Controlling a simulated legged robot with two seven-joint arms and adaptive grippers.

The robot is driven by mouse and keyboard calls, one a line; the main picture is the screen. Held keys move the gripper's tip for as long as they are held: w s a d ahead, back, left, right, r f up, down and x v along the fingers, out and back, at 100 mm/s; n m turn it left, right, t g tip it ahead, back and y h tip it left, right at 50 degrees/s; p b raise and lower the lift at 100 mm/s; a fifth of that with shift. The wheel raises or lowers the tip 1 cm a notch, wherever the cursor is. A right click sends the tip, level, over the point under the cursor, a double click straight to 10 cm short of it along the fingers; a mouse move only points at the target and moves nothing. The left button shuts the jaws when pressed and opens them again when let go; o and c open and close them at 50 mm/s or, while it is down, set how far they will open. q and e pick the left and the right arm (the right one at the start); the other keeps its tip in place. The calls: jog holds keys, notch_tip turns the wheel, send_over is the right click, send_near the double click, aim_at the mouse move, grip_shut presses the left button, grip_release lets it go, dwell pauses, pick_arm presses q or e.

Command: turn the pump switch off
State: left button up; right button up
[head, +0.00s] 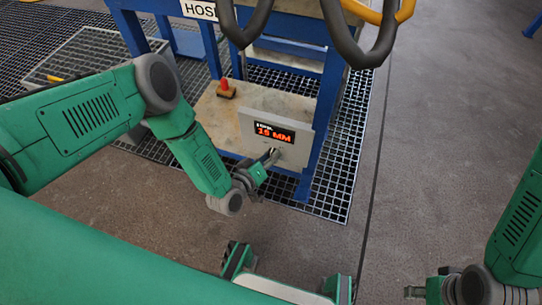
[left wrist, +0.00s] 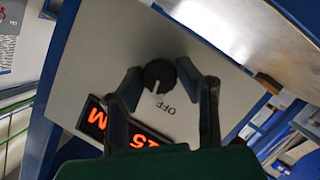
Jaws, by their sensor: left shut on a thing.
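The pump switch is a round black knob (left wrist: 160,74) on a light grey panel (left wrist: 90,60). Its white mark points down in the left wrist view, just left of the word OFF. The panel also shows in the head view (head: 262,122), with a lit red display (head: 274,132). The knob is hidden there. My right gripper (head: 414,291) is low at the right, away from the panel; its fingers are too small to read.
A blue frame (head: 322,120) stands around the panel on a dark floor grating (head: 345,165). A red-topped piece (head: 225,87) sits on the plate behind the panel. Black hoses (head: 345,40) hang above.

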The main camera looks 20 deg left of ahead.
pick_arm(q)
jog(key=n, duration=0.1)
jog(key=n+h, duration=0.1)
jog(key=n+t, duration=0.1)
jog(key=shift+s+f+n+h, duration=0.3)
jog(key=shift+f+n+h, duration=0.1)
dwell(0.4)
jog(key=o, duration=1.1)
jog(key=shift+r, duration=0.1)
jog(key=shift+w, duration=0.1)
jog(key=shift+a, duration=0.1)
jog(key=v, duration=1.2)
